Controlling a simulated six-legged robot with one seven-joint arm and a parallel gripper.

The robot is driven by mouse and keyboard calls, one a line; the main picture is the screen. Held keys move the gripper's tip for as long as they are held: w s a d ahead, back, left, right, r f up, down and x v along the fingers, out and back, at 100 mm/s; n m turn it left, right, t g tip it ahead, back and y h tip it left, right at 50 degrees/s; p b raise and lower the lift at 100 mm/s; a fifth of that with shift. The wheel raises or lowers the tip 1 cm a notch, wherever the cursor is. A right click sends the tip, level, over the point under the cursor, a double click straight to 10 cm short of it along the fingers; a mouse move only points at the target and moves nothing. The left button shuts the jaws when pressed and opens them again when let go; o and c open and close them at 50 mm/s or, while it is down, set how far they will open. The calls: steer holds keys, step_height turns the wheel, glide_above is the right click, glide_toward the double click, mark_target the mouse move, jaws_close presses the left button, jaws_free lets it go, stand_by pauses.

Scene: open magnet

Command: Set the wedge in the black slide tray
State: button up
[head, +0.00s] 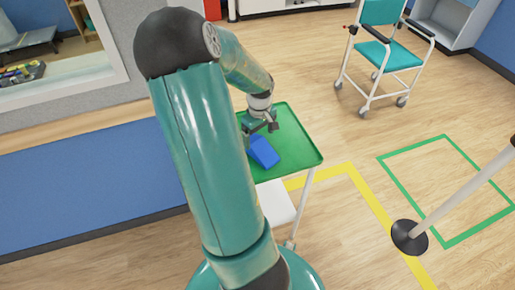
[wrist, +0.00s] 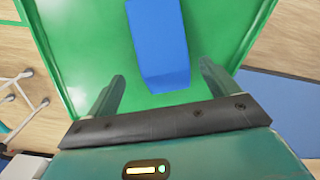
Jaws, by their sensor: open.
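The blue wedge (head: 264,152) lies on a green tray-topped table (head: 300,150) in the head view. It also shows in the wrist view (wrist: 160,45), its near end close to the gap between my fingers. My gripper (head: 260,125) is above the tabletop beside the wedge. In the wrist view my gripper (wrist: 160,88) is open, with one finger on each side of the wedge's near end and nothing held. Part of the table is hidden behind my arm in the head view. I see no black slide tray in either view.
A teal wheeled chair (head: 380,50) stands at the back right. A post with a black round base (head: 409,237) stands on the floor at right. Yellow and green lines mark the wooden floor. A wall with a window (head: 60,60) is at left.

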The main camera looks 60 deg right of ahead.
mark_target(258, 143)
steer(key=f, duration=0.5)
steer(key=shift+a+f, duration=0.3)
steer(key=c, duration=1.1)
steer(key=shift+r, duration=0.1)
